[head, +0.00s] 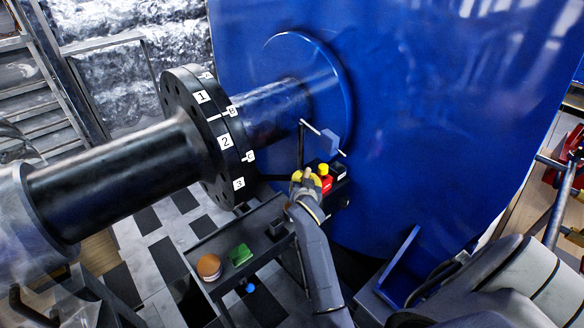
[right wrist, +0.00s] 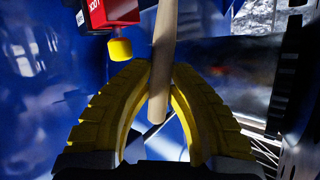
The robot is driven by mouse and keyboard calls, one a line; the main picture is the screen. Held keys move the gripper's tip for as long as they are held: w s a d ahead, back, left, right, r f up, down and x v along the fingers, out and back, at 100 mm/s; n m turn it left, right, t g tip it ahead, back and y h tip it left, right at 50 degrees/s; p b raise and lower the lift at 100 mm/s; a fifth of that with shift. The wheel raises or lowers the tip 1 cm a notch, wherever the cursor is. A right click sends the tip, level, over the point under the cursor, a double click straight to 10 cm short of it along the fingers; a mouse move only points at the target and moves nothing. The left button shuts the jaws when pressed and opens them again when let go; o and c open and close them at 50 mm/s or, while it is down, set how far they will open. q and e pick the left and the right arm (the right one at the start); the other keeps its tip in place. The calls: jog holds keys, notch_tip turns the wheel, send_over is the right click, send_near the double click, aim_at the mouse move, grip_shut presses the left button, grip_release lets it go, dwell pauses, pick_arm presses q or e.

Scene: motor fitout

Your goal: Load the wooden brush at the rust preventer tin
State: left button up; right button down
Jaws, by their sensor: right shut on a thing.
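My right gripper (head: 304,178) has yellow ribbed fingers and is beside the blue drum, over the far end of the tool shelf. In the right wrist view the gripper (right wrist: 160,120) is shut on a pale wooden handle (right wrist: 163,65), which I take to be the wooden brush. The handle's lower end shows between the fingers; its upper end runs out of the picture, and no bristles show. A round tin with a brown-orange top (head: 208,267) stands on the shelf; its label is not readable, so I cannot tell whether it is the rust preventer. My left gripper is not in view.
A green item (head: 240,255) lies on the dark shelf (head: 205,247). The black flange (head: 195,105) with numbered labels and the blue drum (head: 430,110) bound the space behind.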

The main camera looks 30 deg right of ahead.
jog(key=shift+w+d+f+t, duration=0.25)
jog(key=shift+w+d+t, duration=0.15)
jog(key=shift+w+d, duration=0.75)
jog(key=shift+w+a+r+m+y, duration=0.1)
jog(key=shift+a+r+m+y, duration=0.1)
jog(key=shift+r+m+y, duration=0.15)
jog(key=shift+f, duration=3.5)
jog(key=shift+r, duration=3.55)
